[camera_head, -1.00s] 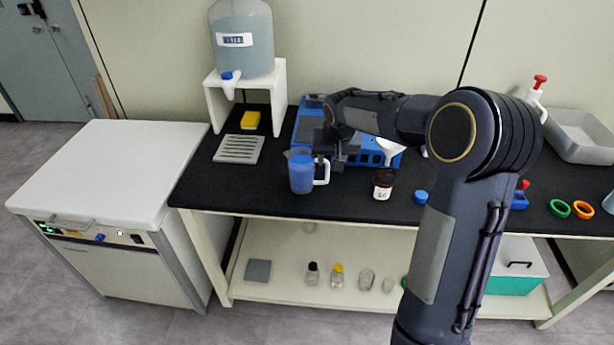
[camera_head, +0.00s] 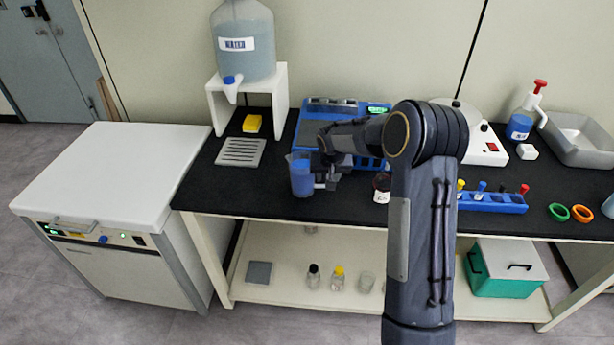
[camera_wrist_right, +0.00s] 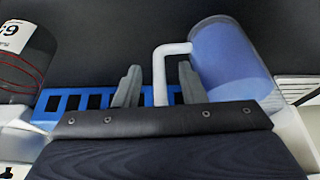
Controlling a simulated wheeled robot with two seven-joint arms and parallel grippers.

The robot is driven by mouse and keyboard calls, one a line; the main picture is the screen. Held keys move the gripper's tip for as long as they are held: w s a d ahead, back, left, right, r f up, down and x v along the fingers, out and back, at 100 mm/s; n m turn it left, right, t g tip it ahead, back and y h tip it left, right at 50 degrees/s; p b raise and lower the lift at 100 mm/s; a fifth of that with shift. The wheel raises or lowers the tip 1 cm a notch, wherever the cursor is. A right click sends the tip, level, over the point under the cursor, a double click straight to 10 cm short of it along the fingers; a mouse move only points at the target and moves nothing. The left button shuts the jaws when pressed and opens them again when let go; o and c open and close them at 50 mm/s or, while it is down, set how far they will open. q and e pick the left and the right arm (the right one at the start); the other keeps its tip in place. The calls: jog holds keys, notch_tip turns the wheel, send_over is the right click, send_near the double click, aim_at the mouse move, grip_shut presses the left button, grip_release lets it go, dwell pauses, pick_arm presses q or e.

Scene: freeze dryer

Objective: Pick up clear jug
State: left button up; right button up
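The clear jug (camera_head: 301,175) holds blue liquid and stands upright on the black bench top. Its white handle faces right, toward my right gripper (camera_head: 326,180). In the right wrist view the jug (camera_wrist_right: 230,58) is at the upper right. The two fingers of my right gripper (camera_wrist_right: 160,83) stand on either side of the handle, with gaps showing on both sides, so the gripper is open. My gripper partly hides the handle in the head view. My left gripper is not in view.
A blue rack (camera_head: 370,150) lies behind my right gripper. A dark bottle (camera_head: 381,190) stands right of it. A grey slatted tray (camera_head: 240,152) and a yellow sponge (camera_head: 252,123) are left of the jug. A water carboy (camera_head: 243,45) sits on a white stand (camera_head: 281,95).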

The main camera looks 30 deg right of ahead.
grip_shut()
jog(key=shift+w+r, duration=0.1)
jog(key=shift+r, duration=0.2)
dwell(0.4)
